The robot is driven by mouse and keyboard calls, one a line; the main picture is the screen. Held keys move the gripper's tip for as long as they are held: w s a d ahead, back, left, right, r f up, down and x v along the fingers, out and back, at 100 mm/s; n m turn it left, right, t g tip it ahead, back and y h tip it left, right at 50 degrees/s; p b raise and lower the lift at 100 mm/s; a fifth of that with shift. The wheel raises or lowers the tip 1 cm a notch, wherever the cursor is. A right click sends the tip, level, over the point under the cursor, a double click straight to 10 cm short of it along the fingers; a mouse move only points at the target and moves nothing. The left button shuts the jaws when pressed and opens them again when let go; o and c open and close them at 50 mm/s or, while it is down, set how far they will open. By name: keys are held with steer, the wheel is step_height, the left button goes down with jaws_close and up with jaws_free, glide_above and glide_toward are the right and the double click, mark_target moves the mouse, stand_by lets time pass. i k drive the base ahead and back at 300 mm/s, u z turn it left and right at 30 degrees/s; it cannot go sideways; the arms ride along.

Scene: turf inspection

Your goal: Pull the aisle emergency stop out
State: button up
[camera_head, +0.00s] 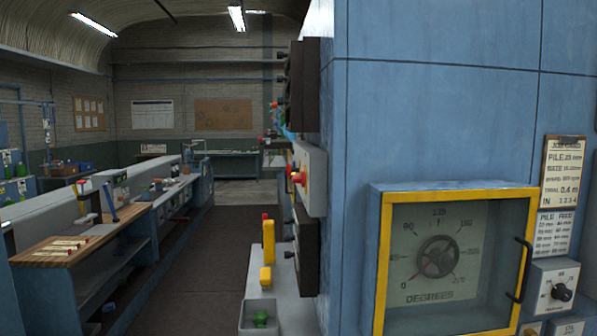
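A red mushroom-shaped button (296,177) with a yellow collar sticks out from a grey box (314,180) on the aisle side of the big blue cabinet (440,110). It looks like the emergency stop. I see it nearly edge-on and small, so I cannot tell whether it is pressed in or out. More small red knobs (264,138) show farther along the same side, too small to make out. My gripper does not show in this view.
A glazed yellow-framed dial case (460,202) with a black handle juts from the cabinet front at right. A yellow lever (268,243) stands on a grey ledge below the button. A workbench (75,250) lines the left; the aisle floor (215,240) between looks clear.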

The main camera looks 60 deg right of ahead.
mark_target(289, 170)
steer(key=u, duration=0.05)
steer(key=i, duration=1)
steer(key=z, duration=0.05)
